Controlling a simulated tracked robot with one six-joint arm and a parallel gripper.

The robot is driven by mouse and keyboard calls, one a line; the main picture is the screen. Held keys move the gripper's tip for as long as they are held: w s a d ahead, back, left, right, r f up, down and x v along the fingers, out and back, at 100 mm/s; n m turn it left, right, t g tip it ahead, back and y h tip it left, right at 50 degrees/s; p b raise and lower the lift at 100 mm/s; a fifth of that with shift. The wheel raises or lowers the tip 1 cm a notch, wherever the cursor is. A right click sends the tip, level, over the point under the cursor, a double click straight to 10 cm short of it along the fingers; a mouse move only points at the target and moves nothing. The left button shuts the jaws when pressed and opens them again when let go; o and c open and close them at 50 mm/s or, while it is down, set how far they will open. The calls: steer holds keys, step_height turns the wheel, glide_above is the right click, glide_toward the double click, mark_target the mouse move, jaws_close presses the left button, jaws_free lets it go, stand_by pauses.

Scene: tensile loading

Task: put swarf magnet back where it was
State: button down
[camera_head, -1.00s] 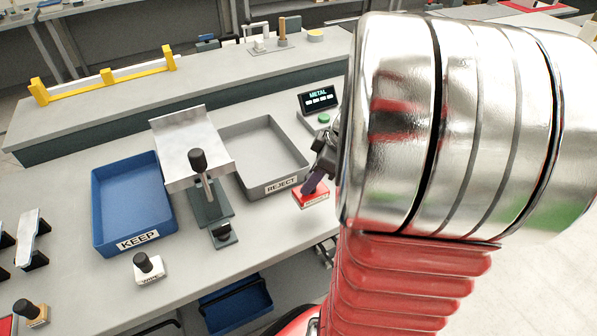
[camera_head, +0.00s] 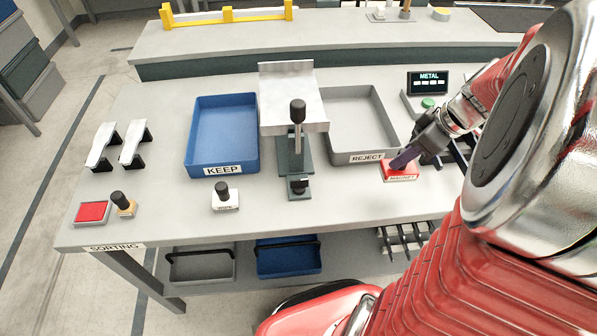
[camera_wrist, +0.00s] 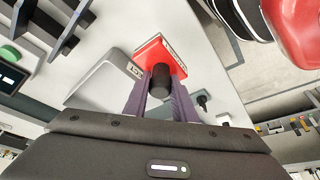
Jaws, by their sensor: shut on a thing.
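The swarf magnet (camera_head: 400,171) is a red block with a white label reading MAGNET and a dark knob on top. It is just right of and in front of the grey REJECT tray (camera_head: 392,118). My gripper (camera_head: 408,158) reaches it from the right, with purple fingers shut on its knob. In the wrist view the fingers (camera_wrist: 160,97) close around the black knob, with the red block (camera_wrist: 154,50) beyond. I cannot tell whether the magnet's underside touches the bench.
A blue KEEP tray (camera_head: 190,140), a metal chute (camera_head: 292,113) and a clamp lever stand left of REJECT. A METAL display (camera_head: 428,82) stands behind. A WIPE block (camera_head: 226,203), a stamp (camera_head: 123,206) and a red pad (camera_head: 91,213) sit along the front. Bare bench lies between them.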

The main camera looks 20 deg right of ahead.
steer(key=shift+d+r+m, duration=0.15)
steer(key=shift+m, duration=0.15)
steer(key=w+a+r+m+h, duration=0.1)
steer(key=w+r+m, duration=0.2)
steer(key=w, duration=0.5)
steer(key=w+a+r+m+h, duration=0.15)
steer(key=w+r, duration=0.25)
steer(key=w, duration=0.4)
steer(key=w+a, duration=0.4)
steer(key=a, duration=0.3)
steer(key=w+a+n+y, duration=0.1)
steer(key=w+a, duration=0.3)
steer(key=a, duration=0.3)
steer(key=w+a+n, duration=0.1)
steer(key=w+a, duration=0.3)
steer(key=a, duration=0.3)
steer(key=shift+w+a+r+n+t+y, duration=0.25)
steer(key=shift+w+a+t+y, duration=0.05)
steer(key=shift+a+y, duration=0.05)
steer(key=shift+d, duration=0.1)
